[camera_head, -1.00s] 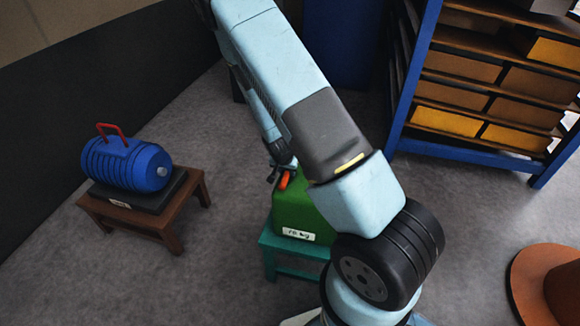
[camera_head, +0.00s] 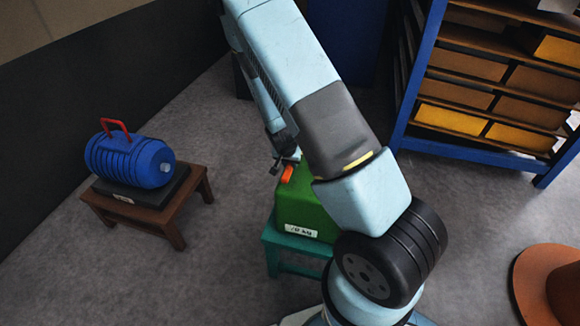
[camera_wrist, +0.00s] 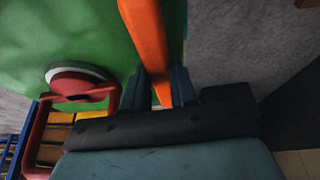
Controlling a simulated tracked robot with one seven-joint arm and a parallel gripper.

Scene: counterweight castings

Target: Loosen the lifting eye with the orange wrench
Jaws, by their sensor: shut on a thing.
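The green casting (camera_head: 316,208) with a white label stands on a teal stool (camera_head: 290,262), partly hidden behind my arm in the head view. Its green face (camera_wrist: 60,30) fills the upper left of the wrist view. My gripper (camera_wrist: 158,92) is shut on the orange wrench (camera_wrist: 148,38), its dark fingers on both sides. The wrench runs up out of the wrist view, so its far end is hidden there. In the head view a short piece of orange (camera_head: 287,174) shows by the casting. A red loop (camera_wrist: 82,88) with a pale ring, probably the lifting eye, is left of the wrench.
A blue ribbed casting (camera_head: 132,160) with a red handle sits on a brown stool (camera_head: 178,211) at left. A blue shelf rack (camera_head: 420,75) with yellow and brown boxes stands at upper right. An orange-brown hat-shaped thing (camera_head: 540,285) is at lower right. Grey floor lies between.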

